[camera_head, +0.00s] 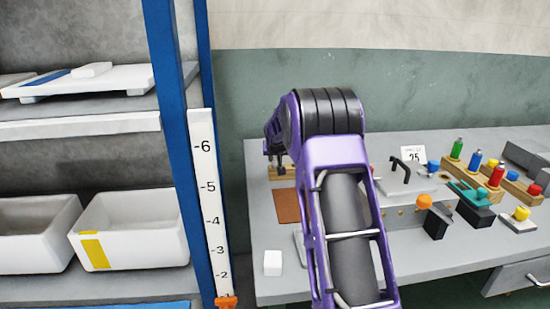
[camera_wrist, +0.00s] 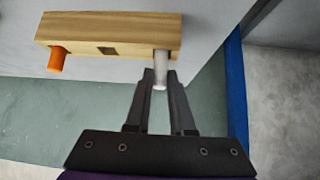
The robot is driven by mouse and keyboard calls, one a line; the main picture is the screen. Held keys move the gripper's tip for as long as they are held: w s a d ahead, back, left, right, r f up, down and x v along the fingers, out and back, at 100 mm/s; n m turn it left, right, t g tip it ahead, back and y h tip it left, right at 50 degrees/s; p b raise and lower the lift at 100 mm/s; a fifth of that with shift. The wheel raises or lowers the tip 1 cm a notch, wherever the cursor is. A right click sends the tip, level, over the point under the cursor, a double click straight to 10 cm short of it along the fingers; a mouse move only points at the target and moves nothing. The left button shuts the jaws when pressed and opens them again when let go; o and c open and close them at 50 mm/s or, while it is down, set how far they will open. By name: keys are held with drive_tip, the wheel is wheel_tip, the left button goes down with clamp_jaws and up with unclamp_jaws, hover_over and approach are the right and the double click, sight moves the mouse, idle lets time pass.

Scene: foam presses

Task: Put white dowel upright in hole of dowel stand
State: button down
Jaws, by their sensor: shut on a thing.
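The wooden dowel stand (camera_wrist: 80,30) lies across the top of the wrist view. An orange dowel (camera_wrist: 57,60) stands at its left end, and a dark square hole (camera_wrist: 107,50) shows bare in the middle. The white dowel (camera_wrist: 160,68) is at the stand's right end, its near end toward the camera. My gripper (camera_wrist: 160,76) is shut on it, one finger on each side. The dowel's far end meets the stand; how deep it sits I cannot tell. In the head view my gripper (camera_head: 275,160) is over the stand (camera_head: 282,174), largely hidden by my arm.
A brown pad (camera_head: 287,206) and a white block (camera_head: 272,262) lie on the grey table (camera_head: 262,235). A blue shelf post (camera_head: 180,140) stands close on the left.

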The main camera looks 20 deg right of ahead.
drive_tip(key=shift+f+b, duration=0.45)
drive_tip(key=shift+f, duration=0.2)
drive_tip(key=c, duration=0.7)
unclamp_jaws()
drive_tip(key=p+v, duration=0.1)
drive_tip(key=v, duration=1.6)
drive_tip(key=shift+s+r, duration=0.15)
drive_tip(key=shift+s, duration=0.05)
